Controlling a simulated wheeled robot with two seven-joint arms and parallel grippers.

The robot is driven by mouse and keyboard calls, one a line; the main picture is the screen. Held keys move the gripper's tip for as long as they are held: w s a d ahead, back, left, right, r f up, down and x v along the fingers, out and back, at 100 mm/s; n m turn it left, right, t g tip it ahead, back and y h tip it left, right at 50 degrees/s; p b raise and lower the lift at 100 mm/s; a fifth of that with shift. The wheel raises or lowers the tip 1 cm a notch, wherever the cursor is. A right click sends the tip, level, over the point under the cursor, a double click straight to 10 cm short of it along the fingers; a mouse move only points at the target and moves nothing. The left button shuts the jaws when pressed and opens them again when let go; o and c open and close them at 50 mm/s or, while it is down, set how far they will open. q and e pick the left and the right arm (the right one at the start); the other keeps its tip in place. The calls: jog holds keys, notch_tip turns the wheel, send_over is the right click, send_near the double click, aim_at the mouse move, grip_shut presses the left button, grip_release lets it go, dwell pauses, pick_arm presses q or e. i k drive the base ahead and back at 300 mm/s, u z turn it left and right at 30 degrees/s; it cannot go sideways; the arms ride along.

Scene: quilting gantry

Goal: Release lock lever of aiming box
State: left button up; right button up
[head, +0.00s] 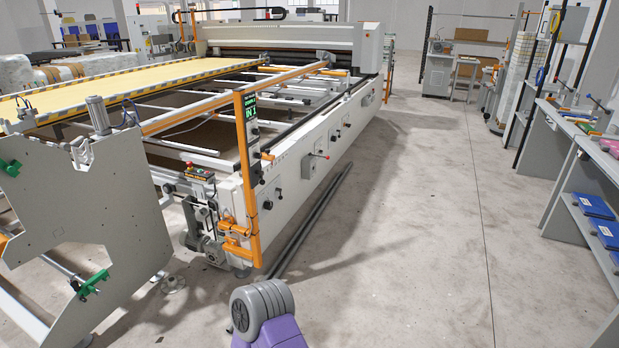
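The long white quilting gantry (300,185) stands at left and centre. I cannot tell whether this is the aiming box. Smaller boxes with dark knobs (278,192) sit along the same side. Green handles (97,282) show on the grey end plate (85,205) at the left. A purple and grey part of my own arm shows at the bottom centre. Neither gripper is in view.
An orange post (248,190) with a green sign (250,108) stands at the gantry's near corner. Dark bars (312,220) lie on the floor beside the gantry. A workbench with blue cases (594,205) stands at right. The floor (430,210) between is clear.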

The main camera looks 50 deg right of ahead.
aim_at(262, 182)
jog(key=z, duration=1.35)
jog(key=i, duration=2)
jog(key=z, duration=0.35)
jog(key=i, duration=0.7)
jog(key=z, duration=0.15)
